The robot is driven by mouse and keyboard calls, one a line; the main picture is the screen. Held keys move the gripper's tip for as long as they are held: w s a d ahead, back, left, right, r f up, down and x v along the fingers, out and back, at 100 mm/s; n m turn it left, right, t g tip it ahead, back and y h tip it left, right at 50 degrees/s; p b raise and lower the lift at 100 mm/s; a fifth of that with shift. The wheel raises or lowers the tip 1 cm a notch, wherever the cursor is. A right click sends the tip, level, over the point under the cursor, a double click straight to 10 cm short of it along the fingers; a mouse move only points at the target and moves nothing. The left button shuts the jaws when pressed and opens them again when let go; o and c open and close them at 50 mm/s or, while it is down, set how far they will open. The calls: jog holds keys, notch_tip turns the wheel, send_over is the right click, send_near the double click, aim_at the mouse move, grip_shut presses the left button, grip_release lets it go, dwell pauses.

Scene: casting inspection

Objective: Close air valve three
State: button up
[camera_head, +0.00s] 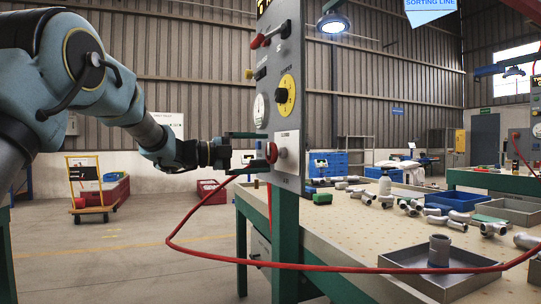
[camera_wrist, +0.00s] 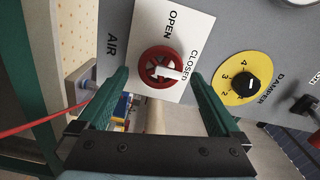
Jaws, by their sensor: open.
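The bar points right in the wrist view, toward the CLOSED lettering. I cannot read a number three on it. In the head view the red wheel (camera_head: 271,152) sits low on the grey panel. My gripper (camera_head: 254,152) is open in front of it, fingers above and below. In the wrist view my gripper (camera_wrist: 158,76) has a finger on each side of the wheel, apart from it, with nothing held.
The grey panel (camera_head: 290,100) also bears a yellow damper dial (camera_head: 287,95) and a red-handled lever (camera_head: 270,36). A red hose (camera_head: 190,250) hangs below my gripper. A workbench (camera_head: 345,235) with castings and a metal tray (camera_head: 405,285) stands right.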

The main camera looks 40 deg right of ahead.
jog(key=v, duration=0.6)
jog(key=shift+a, duration=0.3)
jog(key=shift+w, duration=0.15)
